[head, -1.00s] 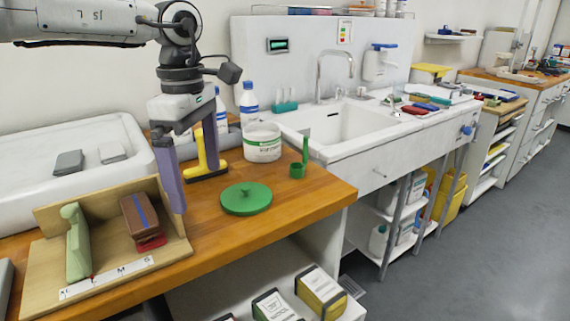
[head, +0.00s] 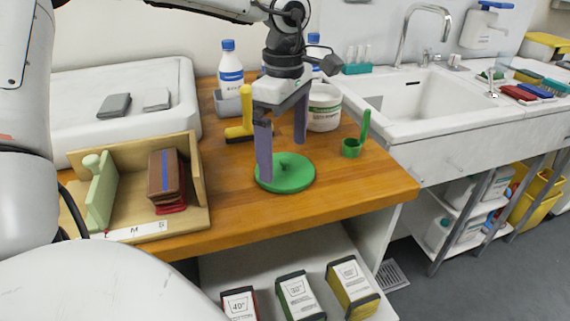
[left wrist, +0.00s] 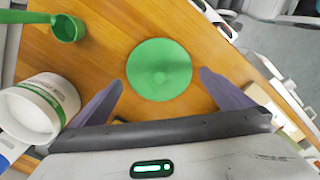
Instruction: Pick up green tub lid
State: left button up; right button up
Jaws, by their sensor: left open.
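In the left wrist view the lid (left wrist: 159,69) lies ahead of and between the two purple fingers of my left gripper (left wrist: 160,88), with nothing held. I cannot tell the exact height above the lid. My right gripper is not in view.
A white tub (head: 324,108) stands behind the lid, and a green scoop (head: 352,146) is to its right. A yellow-handled tool (head: 243,122) is behind the gripper. A wooden sorting stand (head: 198,170) is at left. The worktop in front of the lid is clear.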

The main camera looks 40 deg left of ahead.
aim_at(285, 166)
pick_arm(q)
jog(key=shift+f, duration=1.35)
jog(key=c, duration=0.7)
